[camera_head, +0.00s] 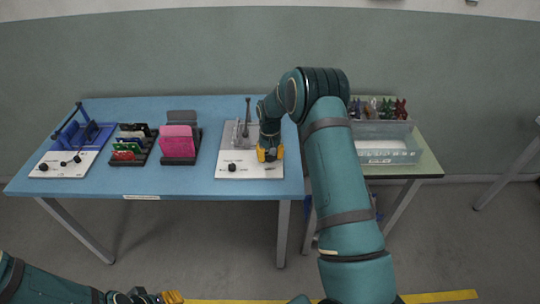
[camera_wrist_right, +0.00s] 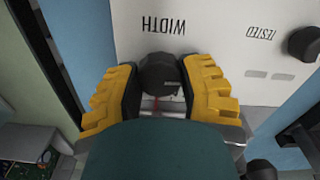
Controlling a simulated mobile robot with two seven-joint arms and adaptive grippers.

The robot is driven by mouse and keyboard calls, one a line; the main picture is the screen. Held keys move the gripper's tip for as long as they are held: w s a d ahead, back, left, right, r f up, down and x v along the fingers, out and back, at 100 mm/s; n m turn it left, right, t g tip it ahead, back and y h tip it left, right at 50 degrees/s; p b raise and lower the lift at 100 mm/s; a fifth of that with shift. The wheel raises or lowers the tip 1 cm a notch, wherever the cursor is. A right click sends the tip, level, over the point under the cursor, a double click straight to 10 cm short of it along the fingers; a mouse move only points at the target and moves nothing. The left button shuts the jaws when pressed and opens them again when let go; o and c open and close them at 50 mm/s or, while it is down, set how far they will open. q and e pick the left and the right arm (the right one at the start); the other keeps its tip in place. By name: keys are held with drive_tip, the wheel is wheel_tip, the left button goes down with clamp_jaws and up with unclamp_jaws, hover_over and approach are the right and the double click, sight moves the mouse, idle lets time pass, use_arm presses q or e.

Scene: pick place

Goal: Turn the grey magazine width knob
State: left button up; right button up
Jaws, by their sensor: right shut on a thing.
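The grey magazine (camera_head: 240,136) stands at the right end of the blue table, with a white panel (camera_head: 250,172) at its front. In the right wrist view, a dark round knob (camera_wrist_right: 160,72) sits beside the upside-down word WIDTH on the white panel. My right gripper (camera_head: 268,155) is over the panel's right part and hides this knob in the head view. In the right wrist view its yellow-backed fingers (camera_wrist_right: 160,85) are shut on the knob, one on each side. My left gripper (camera_head: 174,297) is low at the bottom edge, away from the table; its opening is unclear.
A second black knob (camera_head: 232,168) is on the same panel, to the left. A pink block in a dark holder (camera_head: 180,160), a card rack (camera_head: 146,157) and a blue fixture (camera_head: 95,137) stand further left. A clear bin (camera_head: 383,157) is on the right-hand table.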

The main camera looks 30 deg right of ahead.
drive_tip(key=shift+m, duration=0.4)
drive_tip(key=o, duration=1.2)
drive_tip(key=shift+o, duration=0.2)
wheel_tip(320, 180, up, 12)
